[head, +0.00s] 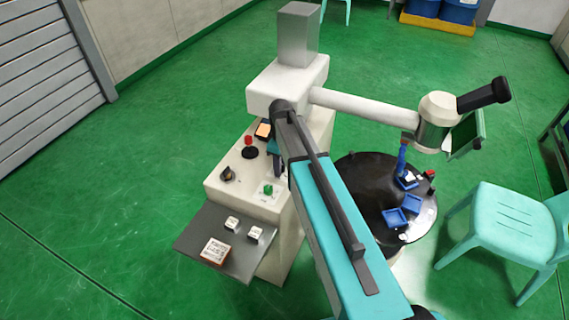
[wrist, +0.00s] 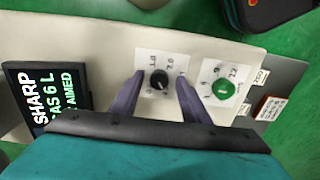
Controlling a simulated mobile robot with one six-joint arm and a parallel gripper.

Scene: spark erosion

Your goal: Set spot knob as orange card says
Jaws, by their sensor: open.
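A small black knob (wrist: 158,78) with a white pointer line sits on a white dial plate, with 1.0 and 2.0 legible. My open gripper (wrist: 159,80) has one finger on each side of it; I cannot tell whether either touches. In the head view my arm hides this knob. A green knob (wrist: 223,89) is beside it on its own plate, and it also shows in the head view (head: 268,190). An orange-edged card (head: 214,251) lies on the grey shelf (head: 190,244); it shows at the wrist view's right edge (wrist: 269,107). Its print is too small to read.
Two white cards (head: 232,223) (head: 255,232) lie on the shelf. A larger black knob (head: 227,175) and a red-topped lever (head: 249,147) stand on the console. A dark screen (wrist: 45,98) shows partly hidden text. A round black table (head: 362,172) with blue trays stands right.

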